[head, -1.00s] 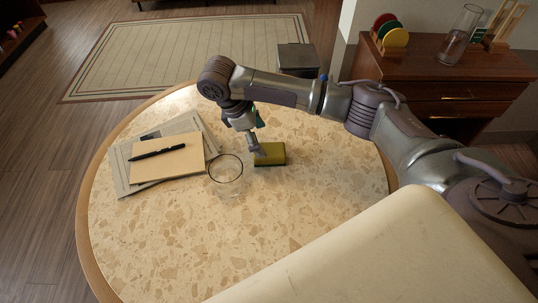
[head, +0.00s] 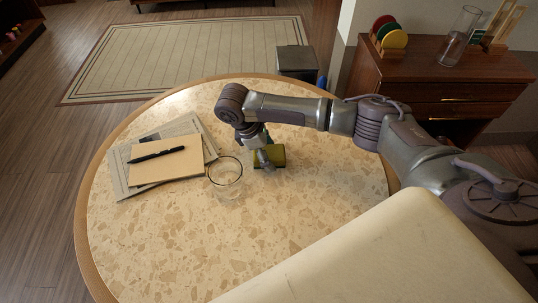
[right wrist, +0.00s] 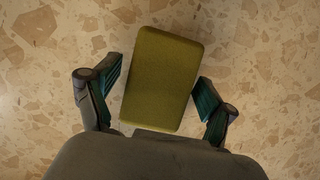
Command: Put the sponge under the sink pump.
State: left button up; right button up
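The sponge (head: 276,157), yellow-green on top with a darker side, lies flat on the round table. In the right wrist view the sponge (right wrist: 162,79) sits between the spread fingers, turned slightly, with a gap on each side. My right gripper (head: 264,160) is low over the table at the sponge's left part and hides some of it. In the right wrist view the right gripper (right wrist: 157,92) is open, its teal pads on either side of the sponge. The sink and pump are not in view. My left gripper is not in view.
A clear glass (head: 226,178) stands close to the left of the sponge. A notepad with a black pen (head: 157,154) lies on papers (head: 122,179) farther left. The front of the speckled table (head: 180,245) is clear. A wooden dresser (head: 450,75) stands at the back right.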

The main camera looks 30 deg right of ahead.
jog(key=c, duration=0.8)
jog(key=shift+o, duration=0.2)
